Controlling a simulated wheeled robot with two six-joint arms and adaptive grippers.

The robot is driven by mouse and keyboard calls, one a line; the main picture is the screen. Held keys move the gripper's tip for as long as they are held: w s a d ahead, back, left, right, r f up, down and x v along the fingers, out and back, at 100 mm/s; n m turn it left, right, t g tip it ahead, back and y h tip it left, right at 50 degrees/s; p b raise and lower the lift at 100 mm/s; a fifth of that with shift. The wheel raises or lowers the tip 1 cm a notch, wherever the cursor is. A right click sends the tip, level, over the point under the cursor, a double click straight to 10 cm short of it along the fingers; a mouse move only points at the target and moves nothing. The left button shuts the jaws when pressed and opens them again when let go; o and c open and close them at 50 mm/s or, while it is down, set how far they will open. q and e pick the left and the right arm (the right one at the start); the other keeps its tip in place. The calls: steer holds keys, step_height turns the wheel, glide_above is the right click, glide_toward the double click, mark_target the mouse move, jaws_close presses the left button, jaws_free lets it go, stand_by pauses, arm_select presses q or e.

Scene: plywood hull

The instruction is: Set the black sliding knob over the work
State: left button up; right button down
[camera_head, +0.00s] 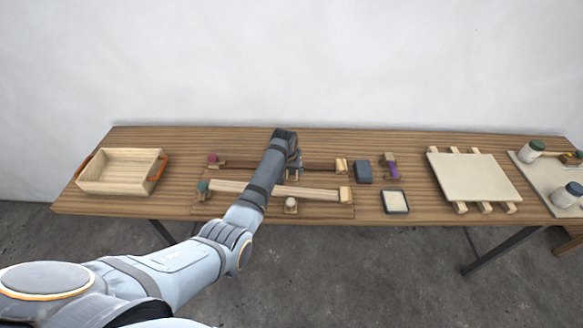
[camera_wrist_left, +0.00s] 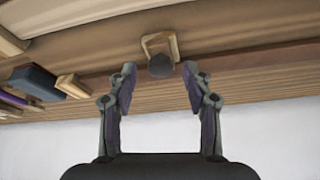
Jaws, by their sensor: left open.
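The black knob (camera_wrist_left: 160,66) shows in the left wrist view, in front of a light wooden bracket (camera_wrist_left: 160,42) on a dark rail. My left gripper (camera_wrist_left: 158,78) is open, with its fingers on either side of the knob; I cannot tell whether they touch it. In the head view my left gripper (camera_head: 294,168) is over the dark brown rail (camera_head: 318,166), and the arm hides the black knob. A pale wooden rail (camera_head: 318,193) lies nearer, with a pale knob (camera_head: 291,203) at its front. My right gripper is not in view.
A wooden tray (camera_head: 118,186) with orange handles stands at the left. A dark block (camera_head: 363,171), a framed pad (camera_head: 395,201) and a purple-marked clamp (camera_head: 391,170) are right of the rails. A pale board on slats (camera_head: 474,177) and jars (camera_head: 531,151) stand farther right.

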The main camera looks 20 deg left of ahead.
arm_select(q)
steer(key=shift+f, duration=0.15)
jaws_close()
steer(key=shift+w, duration=0.1)
stand_by(0.3)
